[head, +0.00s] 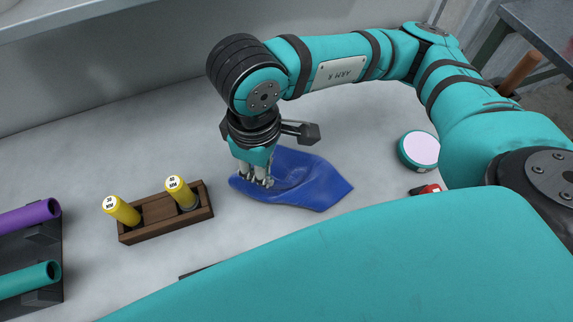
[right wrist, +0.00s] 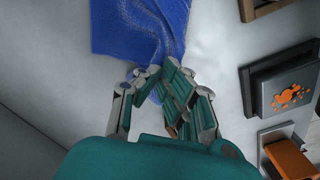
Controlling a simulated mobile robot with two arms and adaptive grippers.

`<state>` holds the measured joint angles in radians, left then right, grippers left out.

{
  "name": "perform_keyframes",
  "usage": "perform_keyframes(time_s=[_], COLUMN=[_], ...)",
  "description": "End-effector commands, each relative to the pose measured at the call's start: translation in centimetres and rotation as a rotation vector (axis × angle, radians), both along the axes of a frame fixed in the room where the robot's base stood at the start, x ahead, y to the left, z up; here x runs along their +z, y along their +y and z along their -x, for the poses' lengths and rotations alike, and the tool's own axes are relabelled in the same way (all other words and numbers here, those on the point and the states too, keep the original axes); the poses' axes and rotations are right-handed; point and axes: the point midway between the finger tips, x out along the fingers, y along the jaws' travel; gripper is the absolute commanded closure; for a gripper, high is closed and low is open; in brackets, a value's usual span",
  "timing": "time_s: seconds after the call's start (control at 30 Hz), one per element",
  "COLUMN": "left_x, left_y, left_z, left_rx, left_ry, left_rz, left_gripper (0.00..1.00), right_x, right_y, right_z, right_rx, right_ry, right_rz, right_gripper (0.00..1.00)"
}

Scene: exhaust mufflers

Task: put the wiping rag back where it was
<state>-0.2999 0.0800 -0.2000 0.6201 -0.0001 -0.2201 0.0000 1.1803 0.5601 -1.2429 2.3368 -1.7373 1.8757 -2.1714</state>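The wiping rag (head: 299,182) is blue cloth lying on the grey bench, partly raised in folds, with its left end under my right gripper. My right gripper (head: 252,180) points down at that end, its fingers drawn together on the cloth. In the right wrist view the fingertips (right wrist: 155,80) nearly meet, with a pinched fold of the rag (right wrist: 135,28) between them and the rest spreading away. My left gripper is not in view.
Purple (head: 30,215) and teal tubes (head: 30,278) lie on a dark holder at far left. A round teal tin (head: 419,149) and a small red item (head: 427,190) are at right.

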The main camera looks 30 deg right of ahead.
Motion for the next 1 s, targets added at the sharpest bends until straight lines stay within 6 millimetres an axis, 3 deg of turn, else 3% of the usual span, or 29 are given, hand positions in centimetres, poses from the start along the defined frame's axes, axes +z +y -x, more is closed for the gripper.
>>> perform_keyframes(time_s=[0.03, 0.33, 0.47, 0.8, 1.0], left_x=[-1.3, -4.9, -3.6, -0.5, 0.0], left_y=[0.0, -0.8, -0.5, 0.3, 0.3], left_z=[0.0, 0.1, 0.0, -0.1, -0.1], left_rx=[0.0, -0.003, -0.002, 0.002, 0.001], left_ry=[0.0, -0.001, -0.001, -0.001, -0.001], left_rz=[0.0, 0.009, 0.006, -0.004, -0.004], left_gripper=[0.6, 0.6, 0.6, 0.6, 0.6], right_x=[-1.2, -3.7, -2.1, 4.7, 6.2], right_y=[0.0, 0.0, 0.0, 0.0, 0.0], right_z=[0.0, 0.0, 0.0, -0.1, 0.0], right_rx=[0.0, 0.0, 0.001, 0.0, 0.001], right_ry=[-0.002, -0.002, -0.002, -0.004, -0.001], right_rz=[-0.001, -0.001, -0.001, 0.0, -0.001], right_gripper=[1.0, 1.0, 1.0, 1.0, 1.0])
